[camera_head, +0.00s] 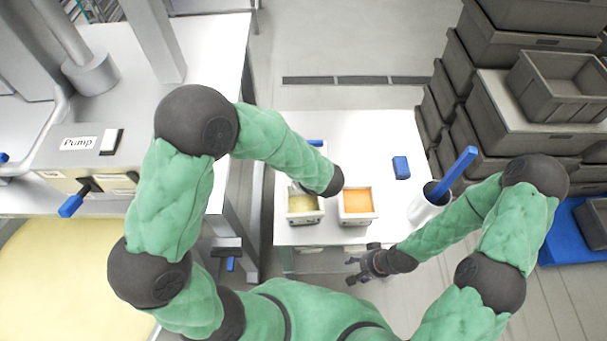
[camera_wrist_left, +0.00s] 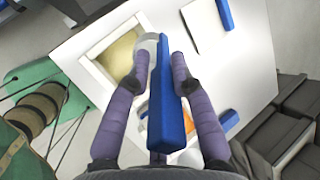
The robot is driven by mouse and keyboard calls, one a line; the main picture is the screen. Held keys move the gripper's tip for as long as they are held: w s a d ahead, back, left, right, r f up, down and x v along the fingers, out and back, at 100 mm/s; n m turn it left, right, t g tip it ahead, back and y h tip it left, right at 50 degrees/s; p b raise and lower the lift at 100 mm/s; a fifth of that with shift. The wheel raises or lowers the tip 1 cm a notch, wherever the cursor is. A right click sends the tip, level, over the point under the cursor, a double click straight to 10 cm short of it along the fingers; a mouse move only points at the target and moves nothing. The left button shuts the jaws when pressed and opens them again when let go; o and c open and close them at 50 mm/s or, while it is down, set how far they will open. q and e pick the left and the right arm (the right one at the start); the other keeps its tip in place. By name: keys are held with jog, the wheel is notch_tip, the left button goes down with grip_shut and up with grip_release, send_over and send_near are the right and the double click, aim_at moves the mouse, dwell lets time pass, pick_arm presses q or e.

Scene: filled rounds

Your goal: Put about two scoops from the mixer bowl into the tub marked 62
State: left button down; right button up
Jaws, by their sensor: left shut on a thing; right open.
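My left gripper (camera_wrist_left: 160,75) is shut on the blue handle of a scoop (camera_wrist_left: 168,105). The scoop's pale translucent head (camera_wrist_left: 150,42) is over or beside a white tub with pale yellow filling (camera_wrist_left: 88,62), which also shows in the head view (camera_head: 305,219). I cannot tell if it touches the filling. A second white tub with orange filling (camera_head: 357,219) stands to its right. No tub number is readable. A large pale yellow mass (camera_head: 60,270), apparently the mixer bowl's contents, fills the lower left. My right gripper (camera_head: 355,271) is open and empty before the table's front edge.
The white table (camera_head: 345,130) has clear room behind the tubs. A blue block (camera_head: 401,167) lies on it. A white canister (camera_head: 421,209) with a blue-handled tool (camera_head: 458,170) stands at its right. Grey crates (camera_head: 510,110) are stacked at right. A machine marked Pump (camera_head: 79,143) is at left.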

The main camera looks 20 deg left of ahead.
pick_arm(q)
jog(key=shift+w+a+r+g+h+p, duration=0.55)
jog(key=shift+g+h+p, duration=0.25)
jog(key=shift+p, duration=3)
jog(key=shift+w+a+r+g+h+p, duration=0.6)
jog(key=shift+g+p, duration=0.35)
jog(key=shift+p, duration=2.85)
jog(key=shift+w+a+r+g+h+p, duration=0.5)
jog(key=shift+g+h+p, duration=0.35)
jog(key=shift+p, duration=2.95)
jog(key=shift+w+d+f+b, duration=0.1)
jog(key=shift+f+b, duration=0.2)
jog(key=shift+b, duration=0.1)
